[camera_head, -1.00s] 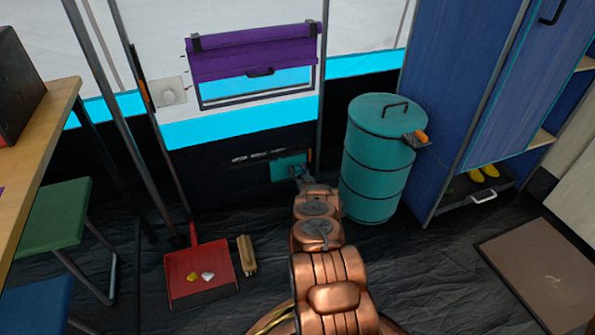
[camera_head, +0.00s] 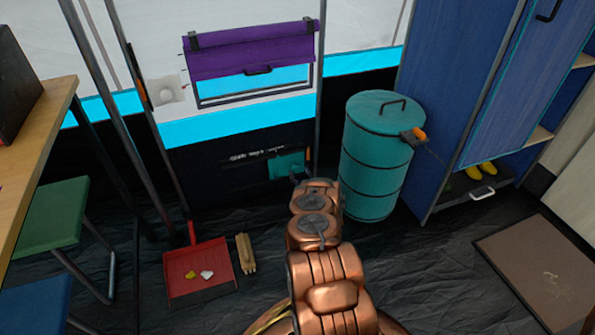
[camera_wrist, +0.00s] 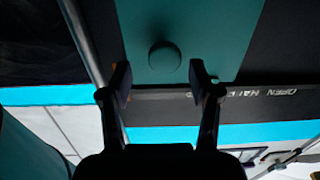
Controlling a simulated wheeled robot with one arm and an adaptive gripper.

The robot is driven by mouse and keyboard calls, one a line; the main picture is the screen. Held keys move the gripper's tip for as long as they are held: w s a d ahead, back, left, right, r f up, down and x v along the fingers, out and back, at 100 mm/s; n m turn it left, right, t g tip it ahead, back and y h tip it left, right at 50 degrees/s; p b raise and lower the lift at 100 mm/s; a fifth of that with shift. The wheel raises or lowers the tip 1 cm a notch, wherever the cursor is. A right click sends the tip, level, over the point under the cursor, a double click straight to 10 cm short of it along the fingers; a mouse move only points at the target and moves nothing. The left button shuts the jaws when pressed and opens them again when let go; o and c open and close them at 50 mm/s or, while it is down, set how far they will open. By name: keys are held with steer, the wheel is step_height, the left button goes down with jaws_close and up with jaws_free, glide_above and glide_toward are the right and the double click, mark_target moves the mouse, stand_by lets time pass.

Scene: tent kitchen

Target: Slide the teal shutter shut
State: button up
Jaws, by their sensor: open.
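The teal shutter (camera_head: 286,164) is a small panel low on the dark tent wall, at the right end of a dark lettered rail (camera_head: 245,157). In the wrist view the shutter (camera_wrist: 215,30) fills the upper middle and bears a round teal knob (camera_wrist: 164,56). My gripper (camera_wrist: 160,78) is open, with one dark finger on each side of the knob's line. The fingertips appear just short of the knob or level with its edge; contact cannot be told. In the head view my arm hides most of the gripper near the shutter's lower edge.
A teal barrel (camera_head: 376,170) stands close to the right of my arm. A purple roll-up flap (camera_head: 250,52) hangs above the shutter. A red dustpan (camera_head: 200,280) and a tan bundle (camera_head: 246,254) lie on the floor to the left. A blue cabinet (camera_head: 445,90) is at right.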

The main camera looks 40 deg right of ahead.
steer(key=v, duration=0.8)
steer(key=shift+r, duration=0.1)
stand_by(0.5)
